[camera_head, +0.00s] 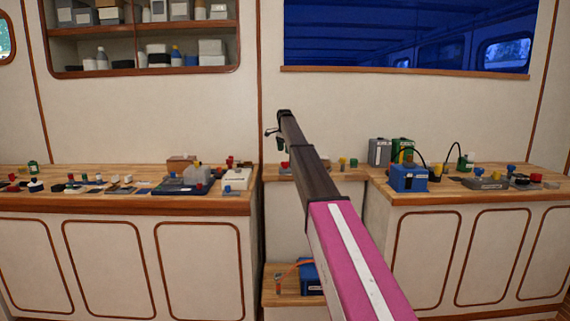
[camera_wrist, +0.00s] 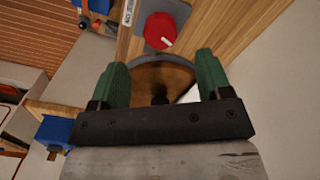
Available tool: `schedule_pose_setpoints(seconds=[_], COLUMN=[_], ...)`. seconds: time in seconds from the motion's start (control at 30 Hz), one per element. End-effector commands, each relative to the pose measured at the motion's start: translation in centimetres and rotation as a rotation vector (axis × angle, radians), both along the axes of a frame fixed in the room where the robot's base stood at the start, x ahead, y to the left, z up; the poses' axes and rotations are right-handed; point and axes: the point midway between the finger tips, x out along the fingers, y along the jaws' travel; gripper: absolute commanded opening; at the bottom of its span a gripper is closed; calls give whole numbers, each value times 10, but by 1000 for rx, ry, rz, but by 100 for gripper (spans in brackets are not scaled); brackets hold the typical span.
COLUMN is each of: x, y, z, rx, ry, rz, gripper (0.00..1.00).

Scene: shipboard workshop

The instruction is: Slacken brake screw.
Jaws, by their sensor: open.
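My gripper (camera_wrist: 160,62) is open, with its two green fingers spread and nothing held between them. In the wrist view a red round knob (camera_wrist: 160,30) with a white mark sits on a grey block, just beyond the fingertips and apart from them. I cannot tell whether this knob is the brake screw. A curved grey rim around a brown surface shows between the fingers, partly hidden by them. In the head view my gripper (camera_head: 277,136) is small at the far end of my arm, above the lower middle bench (camera_head: 345,180).
The left bench (camera_head: 60,205) carries many small parts and a dark tray. The right bench (camera_head: 420,198) holds a blue box (camera_head: 408,178), grey and green boxes, and several knobs. A blue item (camera_head: 311,277) sits on a low shelf. A wall shelf (camera_head: 145,72) hangs above left.

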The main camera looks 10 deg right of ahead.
Motion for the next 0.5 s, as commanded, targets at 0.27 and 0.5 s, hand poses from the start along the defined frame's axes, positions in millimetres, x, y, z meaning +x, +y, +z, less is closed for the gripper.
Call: schedule_pose_setpoints(seconds=[0.27, 0.5], x=[-1, 0], y=[0, 0], z=[-50, -74], rx=[0, 0], ry=[1, 0], rz=[1, 1], gripper=[71, 71])
